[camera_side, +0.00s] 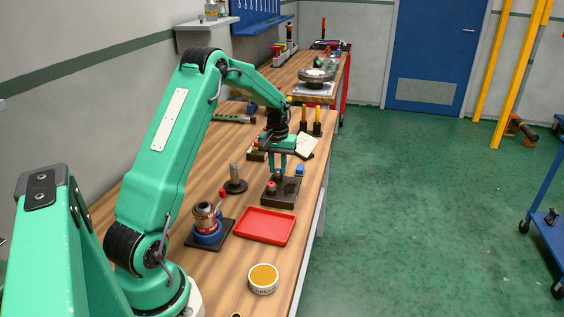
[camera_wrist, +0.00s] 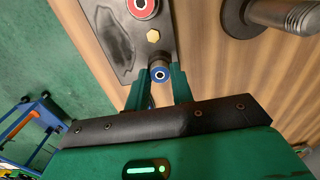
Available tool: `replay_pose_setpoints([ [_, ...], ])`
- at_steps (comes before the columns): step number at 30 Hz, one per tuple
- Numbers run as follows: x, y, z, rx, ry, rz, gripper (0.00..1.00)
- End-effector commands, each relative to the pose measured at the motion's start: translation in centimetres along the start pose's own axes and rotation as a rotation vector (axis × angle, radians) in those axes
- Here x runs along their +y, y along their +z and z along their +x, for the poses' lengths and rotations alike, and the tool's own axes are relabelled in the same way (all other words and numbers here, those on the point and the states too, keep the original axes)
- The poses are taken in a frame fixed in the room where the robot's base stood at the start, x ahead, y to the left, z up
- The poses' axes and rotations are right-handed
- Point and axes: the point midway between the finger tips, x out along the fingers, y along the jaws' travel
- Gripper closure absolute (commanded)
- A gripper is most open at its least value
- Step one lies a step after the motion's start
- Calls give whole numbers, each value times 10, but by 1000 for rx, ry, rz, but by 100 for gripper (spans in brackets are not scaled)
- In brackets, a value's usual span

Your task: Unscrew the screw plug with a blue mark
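A dark block (camera_side: 279,199) sits on the bench; it also shows as a plate in the wrist view (camera_wrist: 118,40). On it are a plug with a blue mark (camera_wrist: 160,74), a yellow hex head (camera_wrist: 153,36) and a plug with a red mark (camera_wrist: 143,5). The red one also shows in the side view (camera_side: 271,187). My gripper (camera_side: 278,173) points down over the block. In the wrist view its two fingers (camera_wrist: 159,82) stand apart, one on each side of the blue-marked plug. They look open; contact cannot be made out.
A red tray (camera_side: 264,226) lies in front of the block. A dark post on a round base (camera_side: 235,180) stands left of it, and a blue-based fixture (camera_side: 208,225) is nearer. A round tin (camera_side: 263,278) and a small blue item (camera_side: 300,170) are on the bench.

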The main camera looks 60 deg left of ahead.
Motion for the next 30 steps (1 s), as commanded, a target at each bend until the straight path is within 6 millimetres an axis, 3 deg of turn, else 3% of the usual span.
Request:
replay_pose_setpoints([
  [1,0,0,0,0,0,0,87],
  [3,0,0,0,0,0,-1,100],
  [11,0,0,0,0,0,-42,100],
  [30,0,0,0,0,0,-513,100],
])
